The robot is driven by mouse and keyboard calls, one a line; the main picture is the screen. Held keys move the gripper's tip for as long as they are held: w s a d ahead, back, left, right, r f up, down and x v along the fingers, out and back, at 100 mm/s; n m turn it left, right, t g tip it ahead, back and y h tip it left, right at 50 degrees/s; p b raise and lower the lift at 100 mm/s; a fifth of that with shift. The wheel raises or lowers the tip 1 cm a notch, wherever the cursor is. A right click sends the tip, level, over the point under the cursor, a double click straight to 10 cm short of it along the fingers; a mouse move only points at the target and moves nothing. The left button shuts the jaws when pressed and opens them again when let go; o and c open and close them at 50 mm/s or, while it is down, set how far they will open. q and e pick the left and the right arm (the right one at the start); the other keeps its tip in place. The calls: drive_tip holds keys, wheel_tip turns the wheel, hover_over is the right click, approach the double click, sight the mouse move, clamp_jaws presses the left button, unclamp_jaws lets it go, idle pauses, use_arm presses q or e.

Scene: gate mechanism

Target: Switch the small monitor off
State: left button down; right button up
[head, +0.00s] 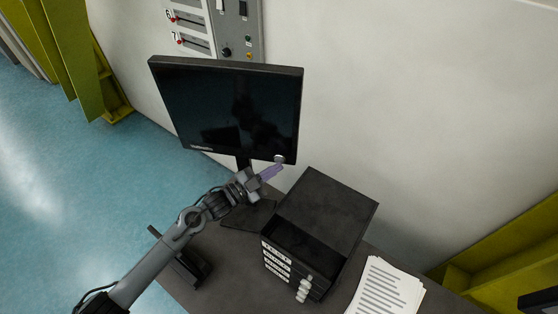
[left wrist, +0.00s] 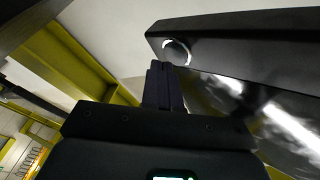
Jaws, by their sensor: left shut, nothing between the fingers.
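The small monitor (head: 228,104) stands on the desk with a dark screen that shows only dim reflections. A small round button (head: 279,159) sits at the lower right corner of its frame. In the left wrist view the monitor's underside (left wrist: 240,38) crosses the upper right, and the button (left wrist: 177,51) has a partly lit white ring. My left gripper (head: 270,173) is shut and empty, just below that corner. Its fingertips (left wrist: 156,68) are close to the button; I cannot tell whether they touch it. My right gripper is not in view.
A dark drawer unit (head: 329,207) stands right of my left gripper, with a pale stacked object (head: 304,289) at its front. Printed papers (head: 387,289) lie to its right. A control panel (head: 236,32) is on the wall behind the monitor.

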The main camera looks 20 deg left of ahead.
use_arm(q)
drive_tip(key=shift+s, duration=0.2)
drive_tip(key=s+p, duration=0.1)
drive_tip(key=s, duration=0.1)
drive_tip(key=s+p, duration=0.1)
drive_tip(key=s, duration=0.1)
drive_tip(key=s+d+p, duration=0.1)
drive_tip(key=shift+s+p, duration=0.4)
idle(0.5)
